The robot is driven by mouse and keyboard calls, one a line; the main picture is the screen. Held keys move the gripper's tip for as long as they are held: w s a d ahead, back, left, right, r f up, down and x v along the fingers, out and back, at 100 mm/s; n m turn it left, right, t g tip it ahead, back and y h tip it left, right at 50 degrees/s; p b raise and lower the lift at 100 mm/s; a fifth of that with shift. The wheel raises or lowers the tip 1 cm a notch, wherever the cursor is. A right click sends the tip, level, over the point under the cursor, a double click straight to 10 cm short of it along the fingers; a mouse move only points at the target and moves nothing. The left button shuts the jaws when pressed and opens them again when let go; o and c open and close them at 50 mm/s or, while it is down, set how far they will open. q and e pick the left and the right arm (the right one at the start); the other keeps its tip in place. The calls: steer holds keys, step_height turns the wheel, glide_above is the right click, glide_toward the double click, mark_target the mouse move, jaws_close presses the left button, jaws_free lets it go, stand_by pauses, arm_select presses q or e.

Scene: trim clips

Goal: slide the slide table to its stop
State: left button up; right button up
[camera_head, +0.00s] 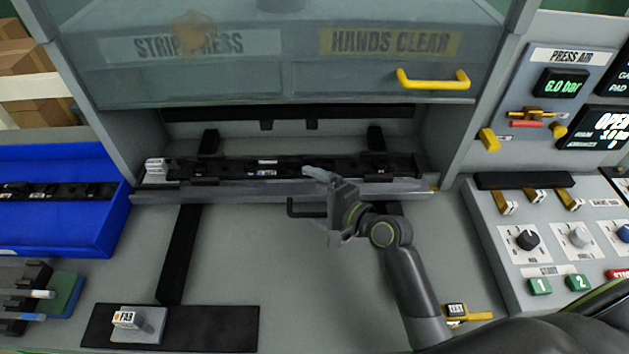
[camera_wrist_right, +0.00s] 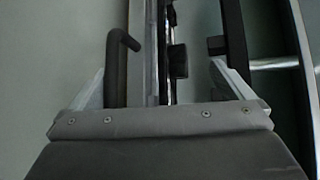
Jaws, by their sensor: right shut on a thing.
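The slide table (camera_head: 150,197) is a wide grey carriage with black trim parts on it, lying across two black rails (camera_head: 180,255) at the press opening. A black U-shaped handle (camera_head: 292,208) is on its front edge, and also shows in the right wrist view (camera_wrist_right: 116,70). My right gripper (camera_head: 333,205) is at this handle, its two fingers standing on either side of it; in the wrist view (camera_wrist_right: 158,85) the handle lies just inside the left finger. The exact contact is partly hidden. My left gripper is out of view.
A clear press guard with a yellow handle (camera_head: 433,80) hangs above the opening. A blue bin (camera_head: 60,230) is at left, a clip fixture (camera_head: 138,322) at front left. A button panel (camera_head: 550,240) is at right. The rails show behind the table.

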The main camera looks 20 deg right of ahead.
steer(key=shift+r, duration=0.55)
steer(key=shift+c, duration=0.4)
steer(key=shift+s+r, duration=0.2)
steer(key=shift+s, duration=0.3)
steer(key=shift+s+d+p, duration=0.35)
steer(key=shift+s, duration=0.2)
steer(key=shift+c, duration=0.4)
steer(key=shift+v, duration=1.05)
steer(key=shift+c, duration=0.3)
steer(key=shift+s+d, duration=0.2)
steer(key=shift+s, duration=0.15)
steer(key=c, duration=0.4)
steer(key=shift+s+d+p, duration=0.4)
steer(key=shift+s, duration=0.4)
steer(key=c, duration=0.4)
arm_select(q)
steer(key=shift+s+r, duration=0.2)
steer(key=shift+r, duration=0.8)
arm_select(e)
steer(key=shift+s+f+v, duration=0.1)
steer(key=shift+f+v, duration=0.25)
steer(key=shift+v, duration=2)
steer(key=shift+s+f+v, duration=0.15)
steer(key=shift+f+v, duration=0.15)
steer(key=shift+v, duration=2)
steer(key=shift+s+f+v, duration=0.1)
steer(key=shift+f+v, duration=0.25)
steer(key=shift+v, duration=2)
steer(key=shift+c, duration=0.2)
